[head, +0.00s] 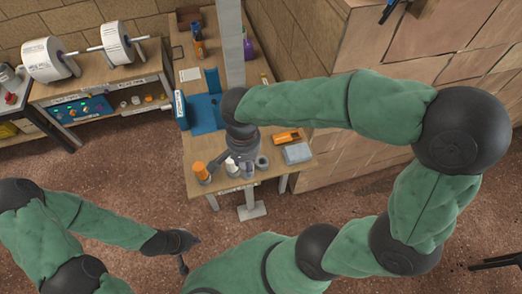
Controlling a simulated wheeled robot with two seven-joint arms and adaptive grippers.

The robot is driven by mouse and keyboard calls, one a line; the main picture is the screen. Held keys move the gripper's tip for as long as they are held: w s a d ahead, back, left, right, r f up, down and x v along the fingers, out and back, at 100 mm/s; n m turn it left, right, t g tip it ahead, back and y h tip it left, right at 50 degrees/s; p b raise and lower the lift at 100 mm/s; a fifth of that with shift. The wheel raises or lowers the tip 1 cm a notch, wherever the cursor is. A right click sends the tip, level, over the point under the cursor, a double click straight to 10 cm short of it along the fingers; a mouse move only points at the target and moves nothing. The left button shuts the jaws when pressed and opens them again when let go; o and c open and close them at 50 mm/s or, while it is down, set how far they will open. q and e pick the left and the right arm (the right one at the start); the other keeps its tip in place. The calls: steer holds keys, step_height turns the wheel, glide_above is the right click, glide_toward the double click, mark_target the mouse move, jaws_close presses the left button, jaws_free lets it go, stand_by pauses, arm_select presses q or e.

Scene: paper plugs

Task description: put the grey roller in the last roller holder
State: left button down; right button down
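At the near end of the wooden table an orange roller (200,170) and a white roller (231,165) stand in a row of holders near the front edge. A grey cylindrical piece (262,162) is at the right of this row; I cannot tell whether it is the grey roller or an empty holder. My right gripper (242,162) points down over the row, between the white roller and the grey piece. Its fingers are small and partly hidden, so its grip is unclear. My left gripper (188,256) hangs over the floor, away from the table, with its fingers apart and empty.
The wooden table (193,150) also carries a grey block (297,153), an orange item (288,136) and a blue item (205,112). A bench with large white rolls (48,60) stands at the left. A brick wall is at the right.

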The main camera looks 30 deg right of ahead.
steer(key=w+d+f, duration=0.7)
steer(key=d+f, duration=0.2)
steer(key=f, duration=0.3)
steer(key=shift+w+d+f, duration=0.15)
steer(key=shift+w+d, duration=0.05)
steer(key=shift+w, duration=0.2)
steer(key=shift+f+b, duration=0.1)
steer(key=shift+b, duration=0.2)
steer(key=shift+f, duration=0.1)
steer(key=c, duration=0.8)
jaws_free()
steer(key=shift+o, duration=0.2)
steer(key=shift+r, duration=0.2)
step_height(320, 180, up, 12)
steer(key=p, duration=0.1)
